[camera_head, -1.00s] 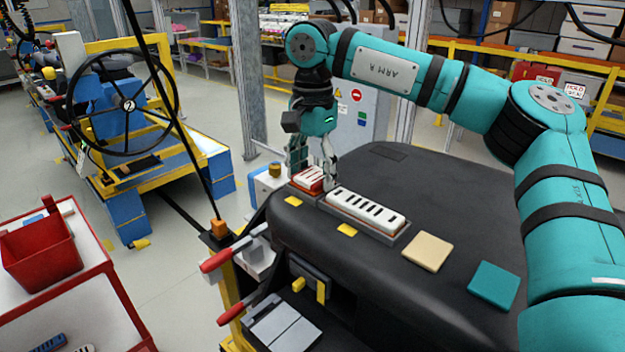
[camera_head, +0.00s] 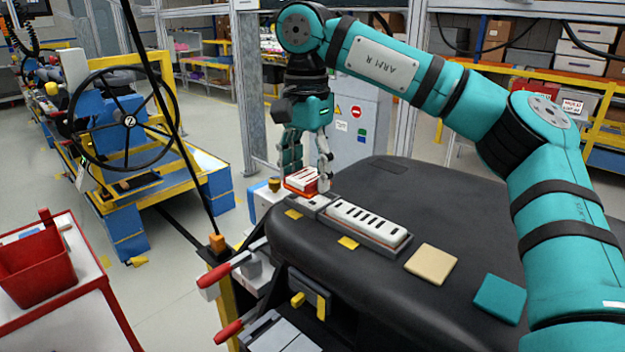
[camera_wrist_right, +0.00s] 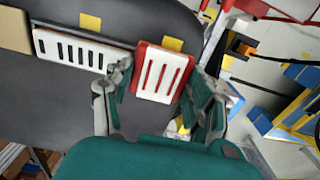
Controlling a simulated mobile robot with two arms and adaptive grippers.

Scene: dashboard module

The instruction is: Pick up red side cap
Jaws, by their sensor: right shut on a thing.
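The red side cap (camera_head: 303,181) has a white slotted face and a red rim. My right gripper (camera_head: 309,172) is shut on it and holds it a little above the left end of the black dashboard module (camera_head: 385,240). In the right wrist view the cap (camera_wrist_right: 158,72) sits between the two fingers, one along each side. A grey empty seat (camera_head: 312,203) shows just under the cap. My left gripper is not in view.
A long white slotted vent (camera_head: 367,222) sits in the dashboard right of the cap. A beige square (camera_head: 432,263) and a teal square (camera_head: 500,298) lie farther right. Red-handled levers (camera_head: 217,275) stick out at the front left. A red bin (camera_head: 35,265) stands on a trolley.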

